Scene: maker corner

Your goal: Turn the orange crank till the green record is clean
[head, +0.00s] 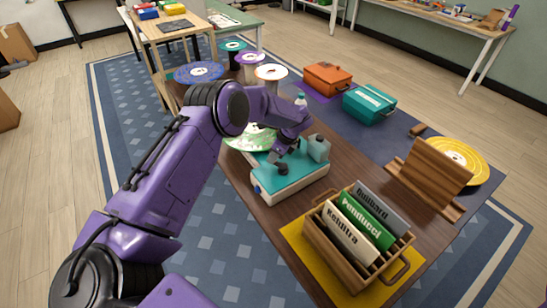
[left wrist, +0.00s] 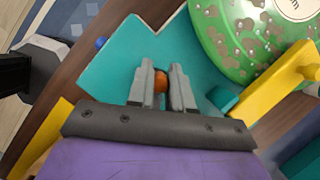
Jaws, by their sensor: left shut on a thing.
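The teal record-cleaning machine (head: 290,182) stands on the brown table, and it also fills the middle of the left wrist view (left wrist: 115,65). The green record (head: 240,138) lies on its far side, partly hidden behind my arm. In the left wrist view the green record (left wrist: 235,40) shows many brown dirt spots around its pale label. My left gripper (left wrist: 161,82) is shut on the orange crank (left wrist: 160,83); only the crank's orange knob shows between the fingers. In the head view my left gripper (head: 283,166) is above the machine, and the crank is hidden. My right gripper is out of view.
A wooden rack (head: 345,262) with several record sleeves stands on a yellow mat in front. A wooden stand (head: 428,172) and a yellow record (head: 462,158) are at the right. Orange (head: 328,78) and teal (head: 369,103) cases lie behind. A yellow arm (left wrist: 270,80) reaches over the green record.

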